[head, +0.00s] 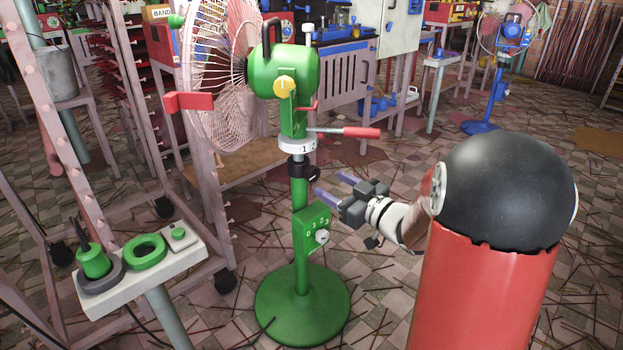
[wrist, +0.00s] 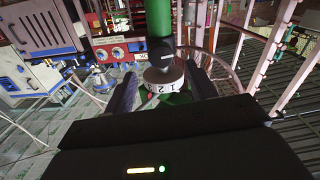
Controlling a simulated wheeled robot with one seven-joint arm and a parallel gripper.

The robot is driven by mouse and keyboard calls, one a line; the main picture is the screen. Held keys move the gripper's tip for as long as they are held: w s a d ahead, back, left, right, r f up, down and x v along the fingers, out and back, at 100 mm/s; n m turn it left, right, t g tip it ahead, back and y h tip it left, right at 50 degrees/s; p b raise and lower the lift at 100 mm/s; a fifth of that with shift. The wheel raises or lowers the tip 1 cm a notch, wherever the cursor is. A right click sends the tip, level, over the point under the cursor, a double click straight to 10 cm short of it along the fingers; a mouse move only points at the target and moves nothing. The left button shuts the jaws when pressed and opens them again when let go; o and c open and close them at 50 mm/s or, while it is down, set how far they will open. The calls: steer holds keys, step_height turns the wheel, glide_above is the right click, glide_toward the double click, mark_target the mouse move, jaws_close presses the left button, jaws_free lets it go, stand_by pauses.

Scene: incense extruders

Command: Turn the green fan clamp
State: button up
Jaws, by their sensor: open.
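The green fan (head: 285,75) stands upright on a green pole and round base. Its clamp (head: 301,168) is a black collar with a small knob, on the pole just below a white numbered ring (head: 297,146). In the wrist view, which looks upside down, the clamp (wrist: 160,53) shows a white mark and sits above the ring (wrist: 165,79). My gripper (head: 332,187) is open, right of the pole and near clamp height, fingers pointing at it. In the wrist view the clamp lies ahead between the fingers (wrist: 160,75); no contact is visible.
A lever with a red handle (head: 361,132) sticks out right above my gripper. A green control box (head: 312,231) is on the pole below. A pale stand (head: 150,277) with green parts is at left. A blue fan (head: 497,90) stands far back.

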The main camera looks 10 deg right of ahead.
mark_target(315, 175)
steer(key=x, duration=0.7)
steer(key=shift+w+a, duration=0.25)
steer(key=shift+c, duration=0.5)
steer(key=c, duration=0.9)
